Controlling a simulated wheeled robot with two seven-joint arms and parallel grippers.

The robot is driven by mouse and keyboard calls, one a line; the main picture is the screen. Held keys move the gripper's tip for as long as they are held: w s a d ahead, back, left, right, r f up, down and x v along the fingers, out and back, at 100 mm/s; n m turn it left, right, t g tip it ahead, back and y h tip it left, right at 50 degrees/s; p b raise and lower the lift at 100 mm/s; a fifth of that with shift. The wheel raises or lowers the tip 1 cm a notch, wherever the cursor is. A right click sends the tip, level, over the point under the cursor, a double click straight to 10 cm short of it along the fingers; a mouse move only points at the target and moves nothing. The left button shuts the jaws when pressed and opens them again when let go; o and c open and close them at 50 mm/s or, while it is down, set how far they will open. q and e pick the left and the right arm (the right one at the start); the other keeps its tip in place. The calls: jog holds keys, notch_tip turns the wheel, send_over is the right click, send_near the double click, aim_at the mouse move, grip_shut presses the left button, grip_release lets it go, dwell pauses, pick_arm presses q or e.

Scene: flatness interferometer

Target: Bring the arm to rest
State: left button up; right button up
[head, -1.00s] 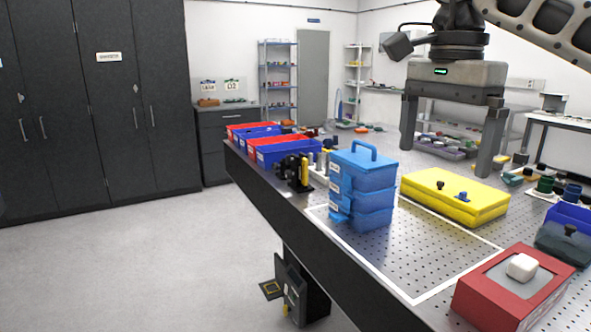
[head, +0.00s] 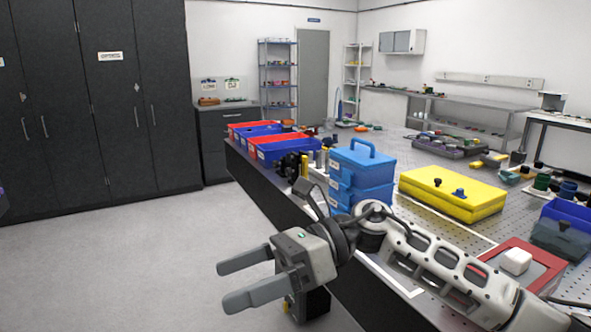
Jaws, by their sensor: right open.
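My right arm (head: 435,262) comes in from the lower right and reaches across the front edge of the perforated table. My right gripper (head: 248,277) is open and empty, its two grey fingers pointing left over the floor beside the table. The left gripper is not clearly in view; only a small dark purple sliver shows at the left edge.
On the table (head: 378,272) stand a blue stacked box (head: 362,172), a yellow case (head: 452,194), a red box (head: 545,264) with a white knob, partly hidden by my arm, and red and blue bins (head: 285,147). Open floor (head: 120,265) lies left, before dark cabinets (head: 100,100).

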jog(key=w+d+f+n+t+h, duration=0.1)
jog(key=d+f+n+t+h, duration=0.35)
jog(key=f+n+t, duration=0.9)
jog(key=w+d+f+n+t+h, duration=0.15)
jog(key=d+f+n+t, duration=0.25)
jog(key=d+n+t, duration=0.95)
jog(key=s+d+f+m+g+h, duration=0.1)
jog(key=s+f+m+g+h, duration=0.2)
jog(key=s+f+g, duration=0.2)
jog(key=s+d+f+m+g+h, duration=0.2)
jog(key=s+f+g, duration=0.3)
jog(key=s+f, duration=0.4)
notch_tip(320, 180, down, 4)
jog(key=shift+s+d+r+m+h, duration=0.3)
jog(key=shift+m+h, duration=0.3)
jog(key=shift+m, duration=0.3)
jog(key=shift+f, duration=0.1)
